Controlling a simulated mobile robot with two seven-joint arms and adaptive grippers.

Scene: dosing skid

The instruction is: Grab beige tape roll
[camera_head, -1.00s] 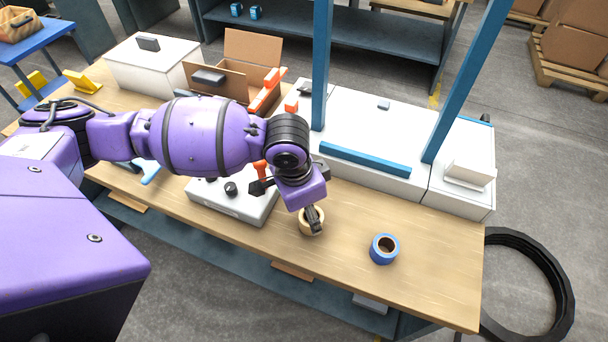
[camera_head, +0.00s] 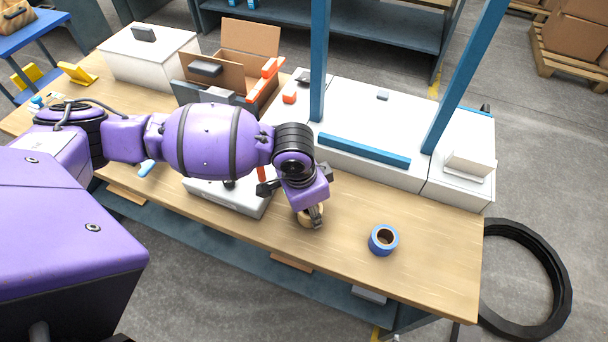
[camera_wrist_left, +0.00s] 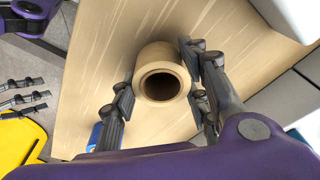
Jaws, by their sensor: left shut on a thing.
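The beige tape roll (camera_head: 309,218) sits at the front part of the wooden bench, partly hidden by my left gripper (camera_head: 313,216). In the left wrist view the beige tape roll (camera_wrist_left: 160,76) shows its round hole toward the camera. The fingers of my left gripper (camera_wrist_left: 163,92) are on either side of it, shut on it. I cannot tell whether the roll is clear of the bench. Dark jointed fingers at the left edge of the wrist view look like my right gripper (camera_wrist_left: 22,94); its opening is unclear.
A blue tape roll (camera_head: 383,240) lies to the right on the bench (camera_head: 430,275). A grey-white box (camera_head: 225,195) is left of the gripper, partly under my arm. A white skid base with blue posts (camera_head: 440,110) stands behind. The bench's front right is clear.

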